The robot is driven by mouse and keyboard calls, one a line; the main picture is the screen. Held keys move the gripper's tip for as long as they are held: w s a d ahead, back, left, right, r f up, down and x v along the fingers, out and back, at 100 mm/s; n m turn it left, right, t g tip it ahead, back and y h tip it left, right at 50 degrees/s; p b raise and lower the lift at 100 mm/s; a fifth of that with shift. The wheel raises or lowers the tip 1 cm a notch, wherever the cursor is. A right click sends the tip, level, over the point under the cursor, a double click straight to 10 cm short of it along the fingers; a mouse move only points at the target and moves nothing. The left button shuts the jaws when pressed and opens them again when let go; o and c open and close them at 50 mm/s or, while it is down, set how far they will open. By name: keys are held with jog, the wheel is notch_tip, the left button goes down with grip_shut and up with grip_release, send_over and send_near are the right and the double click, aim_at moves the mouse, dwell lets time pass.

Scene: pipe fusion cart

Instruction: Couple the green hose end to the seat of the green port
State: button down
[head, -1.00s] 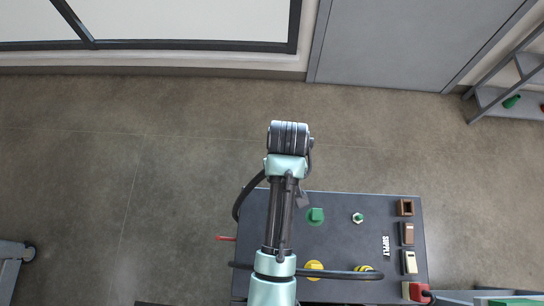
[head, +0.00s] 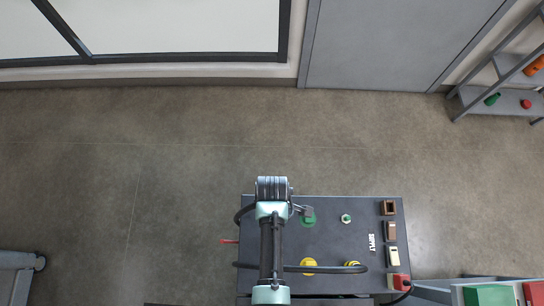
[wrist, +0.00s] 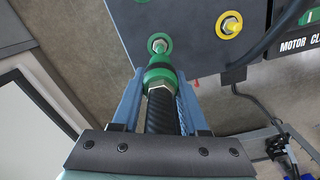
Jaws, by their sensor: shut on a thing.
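In the wrist view my gripper (wrist: 158,88) is shut on the green hose end (wrist: 159,64), with blue fingers on both sides of it. The hose end has a green collar and a metal nut, and a black ribbed hose runs back between the fingers. The green port (wrist: 159,44), a green ring around a metal fitting on the dark panel, lies just beyond the hose end and roughly in line with it. The collar sits close below the ring; I cannot tell whether they touch. In the head view my arm hides the held hose end.
A yellow port (wrist: 230,25) sits to the right of the green one. A black hose crosses the panel near it. In the head view the dark cart top (head: 340,240) carries yellow fittings (head: 309,266), a green nut (head: 346,218) and several blocks at its right edge. Floor beyond is clear.

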jog(key=shift+f+b, duration=2.25)
jog(key=shift+f, duration=0.55)
jog(key=shift+f+b, duration=1.55)
jog(key=shift+f, duration=0.6)
jog(key=shift+c, duration=1.8)
grip_release()
jog(key=shift+r, duration=0.1)
notch_tip(320, 180, up, 13)
